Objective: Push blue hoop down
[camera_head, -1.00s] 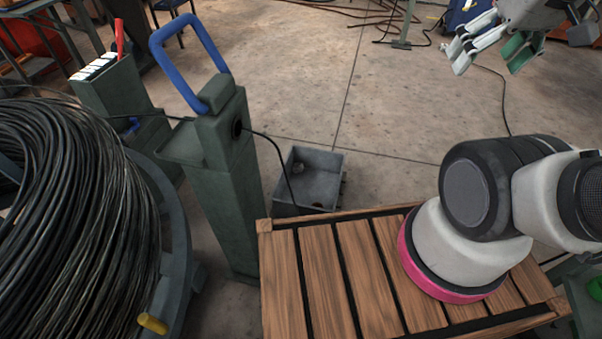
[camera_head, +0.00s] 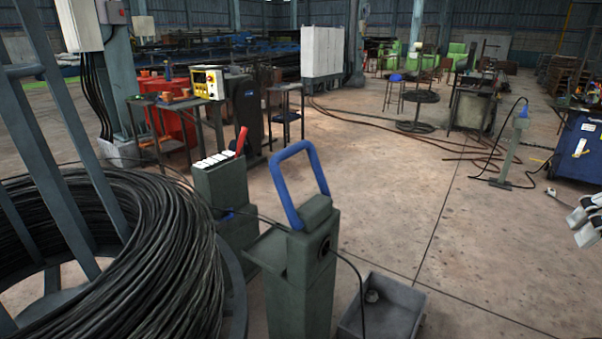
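The blue hoop (camera_head: 285,192) is a rounded handle on top of a dark green post (camera_head: 308,281). It stands up from the post's head, tilted to the left, with open space inside it. A thin black cable comes out of the post's side, below the hoop. My gripper (camera_head: 584,219) shows only in part at the right edge. It is far to the right of the hoop and touches nothing that I can see. The rest of it is cut off, so its opening does not show.
A large drum of black wire (camera_head: 165,255) fills the left. A green box with white switches and a red lever (camera_head: 222,185) stands behind the post. A grey bin (camera_head: 385,308) sits on the floor to its right. Open floor lies beyond.

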